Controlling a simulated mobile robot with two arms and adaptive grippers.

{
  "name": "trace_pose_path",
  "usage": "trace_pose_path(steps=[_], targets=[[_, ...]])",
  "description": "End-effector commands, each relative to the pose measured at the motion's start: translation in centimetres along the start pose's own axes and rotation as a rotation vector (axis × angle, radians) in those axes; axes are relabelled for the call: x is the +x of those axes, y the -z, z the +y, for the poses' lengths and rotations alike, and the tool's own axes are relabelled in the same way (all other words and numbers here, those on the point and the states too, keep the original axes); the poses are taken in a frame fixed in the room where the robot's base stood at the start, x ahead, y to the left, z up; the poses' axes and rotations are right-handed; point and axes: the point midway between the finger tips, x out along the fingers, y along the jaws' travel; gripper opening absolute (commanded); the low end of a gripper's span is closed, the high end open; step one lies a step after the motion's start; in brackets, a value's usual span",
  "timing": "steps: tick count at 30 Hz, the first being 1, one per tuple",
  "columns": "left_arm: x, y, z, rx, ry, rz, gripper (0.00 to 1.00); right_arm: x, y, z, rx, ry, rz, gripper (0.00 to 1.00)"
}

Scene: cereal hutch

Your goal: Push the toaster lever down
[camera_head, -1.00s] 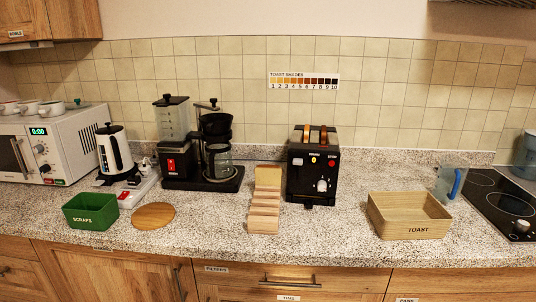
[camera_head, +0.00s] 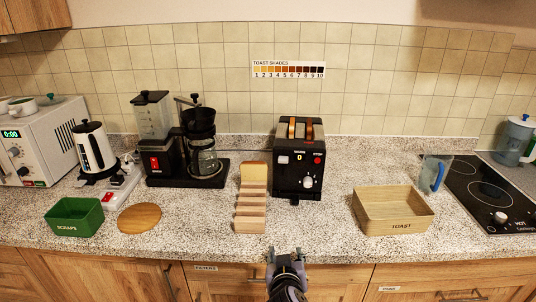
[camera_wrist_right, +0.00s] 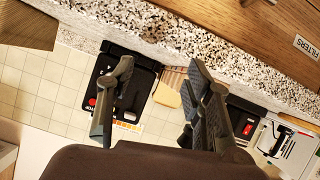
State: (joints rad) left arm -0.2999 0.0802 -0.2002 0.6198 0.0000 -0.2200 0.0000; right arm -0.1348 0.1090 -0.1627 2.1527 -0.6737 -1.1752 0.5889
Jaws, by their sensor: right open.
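The black toaster (camera_head: 299,160) stands against the tiled wall in the head view, with two brown bread slices (camera_head: 301,129) showing in its top slots. On its front, a pale lever tab (camera_head: 283,160) is at the upper left, and a white knob (camera_head: 308,182) is lower down. My right gripper (camera_head: 285,254) is open and empty at the counter's front edge, well short of the toaster. In the right wrist view, the toaster (camera_wrist_right: 138,92) appears upside down, partly behind one finger of the open right gripper (camera_wrist_right: 161,65). My left gripper is out of view.
A stepped wooden rack (camera_head: 251,205) stands just left of the toaster. A wooden TOAST box (camera_head: 394,211) is to the right. The coffee maker (camera_head: 188,150) stands farther left. The counter directly in front of the toaster is clear.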

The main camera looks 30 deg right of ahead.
Motion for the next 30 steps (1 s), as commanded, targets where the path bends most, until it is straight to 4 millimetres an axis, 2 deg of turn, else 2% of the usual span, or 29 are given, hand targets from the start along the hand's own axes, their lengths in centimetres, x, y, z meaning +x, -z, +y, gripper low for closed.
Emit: trace_pose_path(steps=[1, 3, 6, 10, 12, 17, 20, 30], targets=[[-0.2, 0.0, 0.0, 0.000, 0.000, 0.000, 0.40, 0.0, 3.1, 0.4, 0.044, -0.028, 0.073, 0.47], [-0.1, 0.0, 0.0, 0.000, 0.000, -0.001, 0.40, 0.4, 6.2, 0.6, 0.088, -0.059, 0.167, 0.47], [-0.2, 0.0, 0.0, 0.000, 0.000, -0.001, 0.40, 0.5, 10.2, 0.7, 0.141, -0.087, 0.289, 0.47], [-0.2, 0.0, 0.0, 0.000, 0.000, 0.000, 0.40, 0.2, 14.0, 0.8, 0.189, -0.108, 0.405, 0.47], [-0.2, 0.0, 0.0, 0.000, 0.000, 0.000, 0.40, 0.1, 15.2, 0.8, 0.202, -0.112, 0.442, 0.47], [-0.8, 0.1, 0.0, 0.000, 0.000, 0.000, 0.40, 1.1, 16.3, 1.1, 0.203, -0.115, 0.457, 0.47], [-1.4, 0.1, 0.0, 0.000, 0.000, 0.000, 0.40, 2.5, 17.1, 1.4, 0.203, -0.117, 0.456, 0.47], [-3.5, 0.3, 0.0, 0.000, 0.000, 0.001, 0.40, 9.1, 20.2, 2.5, 0.202, -0.116, 0.453, 0.47]])
